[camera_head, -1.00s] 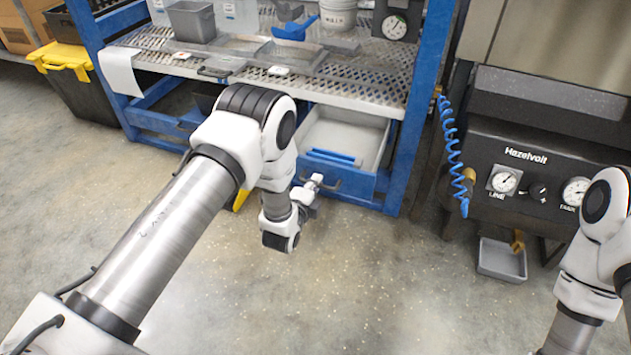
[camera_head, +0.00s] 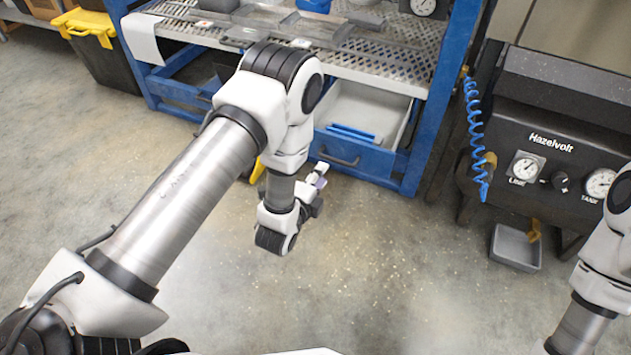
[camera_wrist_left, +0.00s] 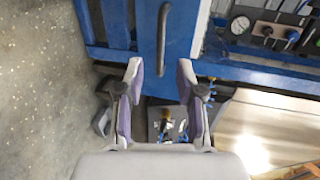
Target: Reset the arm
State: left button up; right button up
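My left arm reaches in from the left in the head view, and its forearm hangs down in front of the blue workbench (camera_head: 410,165). My left gripper (camera_head: 317,178) is small and partly hidden behind the wrist there. In the left wrist view the gripper's (camera_wrist_left: 161,75) two fingers stand apart with nothing between them. A blue drawer front (camera_wrist_left: 118,65) with a dark handle (camera_wrist_left: 164,40) lies beyond the fingertips, apart from them. My right arm shows only in part at the right edge of the head view, and its gripper is out of view.
An open drawer (camera_head: 408,125) juts from the workbench near my left forearm. A black machine labelled Hazelvolt (camera_head: 560,125) stands at right, with a coiled blue hose (camera_head: 475,130) and a grey tray (camera_head: 515,248) below. A black-and-yellow bin (camera_head: 105,65) is at back left. The middle floor is clear.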

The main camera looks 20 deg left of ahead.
pick_arm(q)
jog(key=v, duration=0.3)
jog(key=shift+s, duration=0.1)
jog(key=s+a+f+n+g+y, duration=0.1)
jog(key=s+a+f+n+g, duration=0.1)
jog(key=s+f+n+g, duration=0.45)
jog(key=s+a+f+n+g, duration=0.25)
jog(key=s+f, duration=0.25)
jog(key=s, duration=0.5)
jog(key=s+d+f+n+g, duration=0.1)
jog(key=s+f+n+g, duration=0.1)
jog(key=s+n+g, duration=0.85)
notch_tip(320, 180, up, 38)
jog(key=s+t+p, duration=0.2)
jog(key=t+p, duration=0.2)
jog(key=p, duration=3.4)
jog(key=shift+d+f+m, duration=0.15)
jog(key=shift+m, duration=0.2)
